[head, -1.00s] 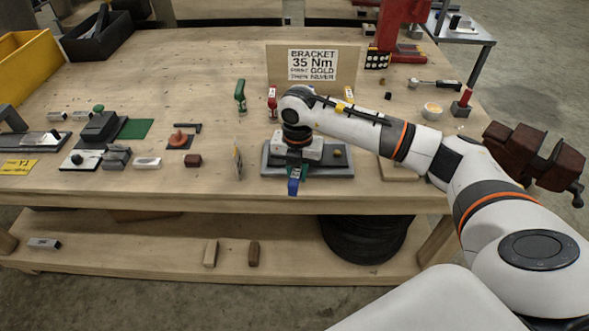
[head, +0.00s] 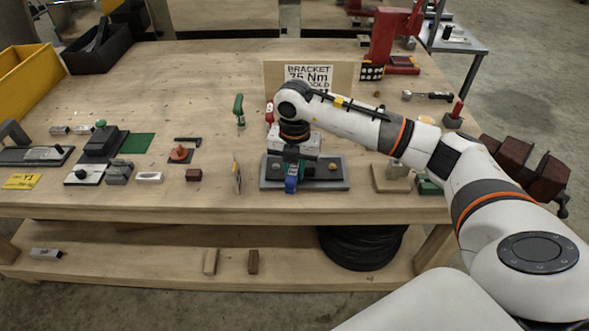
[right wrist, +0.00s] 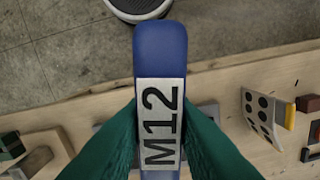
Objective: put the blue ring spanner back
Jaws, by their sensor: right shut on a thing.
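The blue ring spanner (head: 291,184) is in my right gripper (head: 291,167). In the right wrist view the spanner (right wrist: 160,52) shows as a long blue bar with a white "M12" label, pinched between the green fingers of my right gripper (right wrist: 160,140). In the head view it is over the front part of a grey plate (head: 330,184) on the bench, with its blue end near the plate's front edge. I cannot tell whether it touches the plate. Its ring ends are not clearly visible. My left gripper is not in view.
A small upright panel (head: 237,173) stands just left of the plate. A wooden block (head: 392,178) lies right of the plate. The bench's middle left (head: 160,85) is clear.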

